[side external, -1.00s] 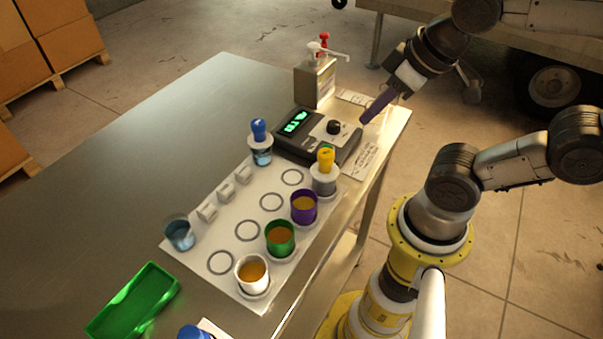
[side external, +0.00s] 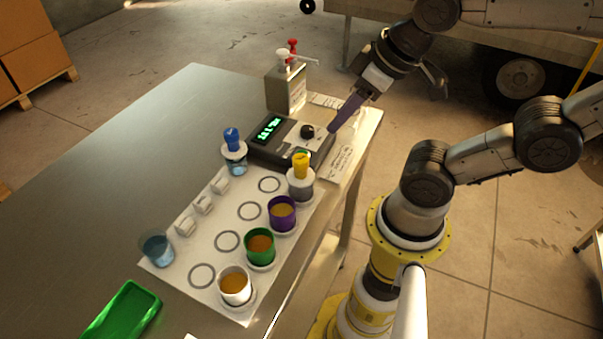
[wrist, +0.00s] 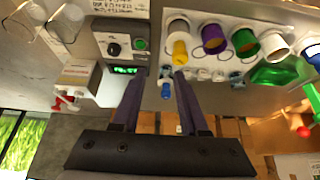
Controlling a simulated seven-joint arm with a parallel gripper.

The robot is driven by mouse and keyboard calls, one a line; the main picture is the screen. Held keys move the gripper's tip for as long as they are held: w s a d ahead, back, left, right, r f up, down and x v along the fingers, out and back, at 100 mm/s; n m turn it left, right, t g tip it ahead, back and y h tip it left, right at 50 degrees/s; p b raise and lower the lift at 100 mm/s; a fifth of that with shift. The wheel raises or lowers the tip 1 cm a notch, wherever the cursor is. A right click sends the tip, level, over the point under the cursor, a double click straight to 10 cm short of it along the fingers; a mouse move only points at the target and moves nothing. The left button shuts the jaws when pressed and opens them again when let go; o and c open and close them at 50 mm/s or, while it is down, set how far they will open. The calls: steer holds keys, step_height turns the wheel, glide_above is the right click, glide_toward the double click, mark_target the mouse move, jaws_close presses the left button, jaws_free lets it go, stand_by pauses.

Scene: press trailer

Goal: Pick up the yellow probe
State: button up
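The yellow probe (side external: 301,165) stands upright in a pale cup (side external: 299,188) at the right end of the cup row, near the meter. In the wrist view the yellow probe (wrist: 180,52) is near the tip of the right finger, with the cup (wrist: 177,26) above it. My gripper (side external: 333,129) is above the table's right edge, beside the meter and apart from the probe. In the wrist view my gripper (wrist: 159,75) has its two purple fingers spread with nothing held between them. The probe's lower part is hidden in the cup.
The meter (side external: 290,137) with a green display sits behind the probe. A blue probe (side external: 233,140) stands in a glass to its left. The purple (side external: 282,213), green (side external: 261,246) and white (side external: 235,286) cups line the front. A pump bottle (side external: 286,88) stands at the back.

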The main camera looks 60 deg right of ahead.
steer(key=o, duration=0.4)
step_height(320, 180, up, 3)
steer(key=n+g, duration=0.6)
steer(key=n, duration=1.2)
glide_above(300, 158)
step_height(300, 158, down, 14)
steer(key=shift+r, duration=0.15)
